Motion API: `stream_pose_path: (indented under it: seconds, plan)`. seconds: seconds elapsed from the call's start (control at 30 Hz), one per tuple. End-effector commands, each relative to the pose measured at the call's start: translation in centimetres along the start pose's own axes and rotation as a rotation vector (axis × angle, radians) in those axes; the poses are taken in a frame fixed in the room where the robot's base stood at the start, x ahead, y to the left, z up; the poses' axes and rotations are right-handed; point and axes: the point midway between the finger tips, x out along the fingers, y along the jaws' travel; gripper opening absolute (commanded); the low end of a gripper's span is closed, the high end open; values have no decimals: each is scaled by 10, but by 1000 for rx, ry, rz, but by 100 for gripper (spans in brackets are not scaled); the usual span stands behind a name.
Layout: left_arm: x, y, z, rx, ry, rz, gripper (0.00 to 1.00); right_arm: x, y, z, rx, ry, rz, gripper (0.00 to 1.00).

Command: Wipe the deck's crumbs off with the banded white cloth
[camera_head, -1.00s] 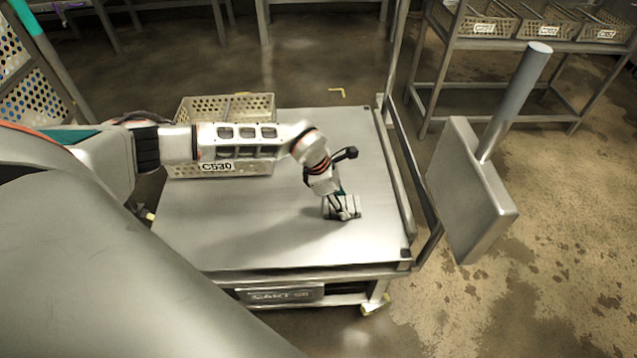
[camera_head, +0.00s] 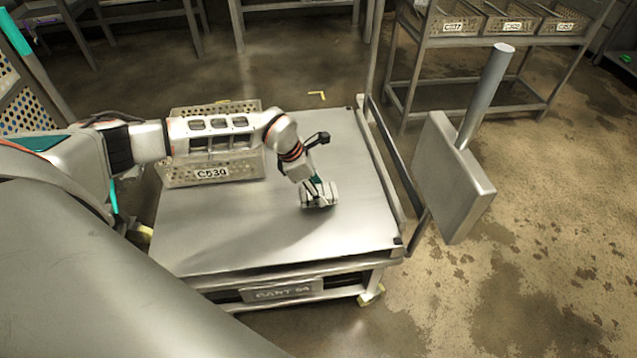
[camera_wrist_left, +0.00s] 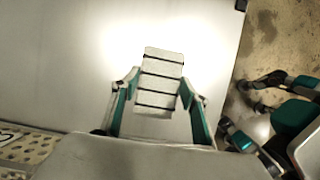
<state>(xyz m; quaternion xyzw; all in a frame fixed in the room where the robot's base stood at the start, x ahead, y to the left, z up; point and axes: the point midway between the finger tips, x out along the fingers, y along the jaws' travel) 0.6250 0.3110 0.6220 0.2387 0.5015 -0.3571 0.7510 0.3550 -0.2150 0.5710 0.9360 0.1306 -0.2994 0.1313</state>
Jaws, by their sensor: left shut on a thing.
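The banded white cloth (camera_wrist_left: 160,82) is a folded pad with dark bands across it; it also shows small in the head view (camera_head: 319,199). My left gripper (camera_head: 318,190) is shut on it, with one finger at each side, low over the deck. I cannot tell whether the cloth touches the deck. The deck (camera_head: 230,232) is the bare grey metal top of a cart. I can make out no crumbs on it. My right gripper (camera_wrist_left: 236,106) shows at the right of the left wrist view, fingers apart and empty, beyond the deck's edge.
A perforated basket (camera_head: 212,172) labelled C530 stands at the deck's far left. A rail (camera_head: 392,172) runs along the right side, with a flat metal panel and post (camera_head: 452,180) beyond. A rack of baskets (camera_head: 490,42) stands behind. The deck's middle is clear.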

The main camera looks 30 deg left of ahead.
Motion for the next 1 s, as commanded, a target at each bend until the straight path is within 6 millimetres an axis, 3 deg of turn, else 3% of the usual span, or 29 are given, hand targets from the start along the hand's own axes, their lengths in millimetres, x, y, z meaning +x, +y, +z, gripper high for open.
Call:
stream_pose_path:
  seconds: [0.03, 0.3, 1.0]
  plan:
    - [-10, 2, 4, -1, -3, 4, 21, -2, 1, -4, 2, 3, 2, 40]
    - [-31, 7, 6, -7, -2, 6, 21, -5, 2, -13, 13, 15, 1, 40]
    - [-33, 4, 6, 9, 0, -5, 21, -6, 1, -14, 10, 15, -4, 40]
